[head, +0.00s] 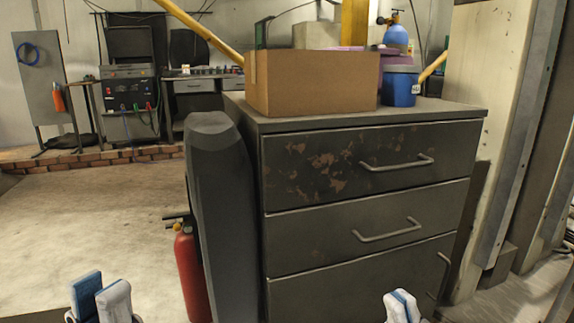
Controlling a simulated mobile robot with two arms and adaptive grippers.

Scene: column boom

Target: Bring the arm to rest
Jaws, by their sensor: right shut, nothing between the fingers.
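My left gripper (101,298) shows at the bottom left edge of the head view. Its two blue and white fingers stand apart, pointing up, with nothing seen between them. My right gripper (401,306) shows at the bottom edge, right of the middle, in front of the grey drawer cabinet (363,217). Its fingers are together and hold nothing. Only the finger ends show; both arms are out of view below.
A cardboard box (312,84) and a blue container (399,89) stand on the cabinet. A dark upright shape (222,215) and a red fire extinguisher (190,275) are left of it. A beige column (495,120) rises at right. Floor (90,215) is clear at left.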

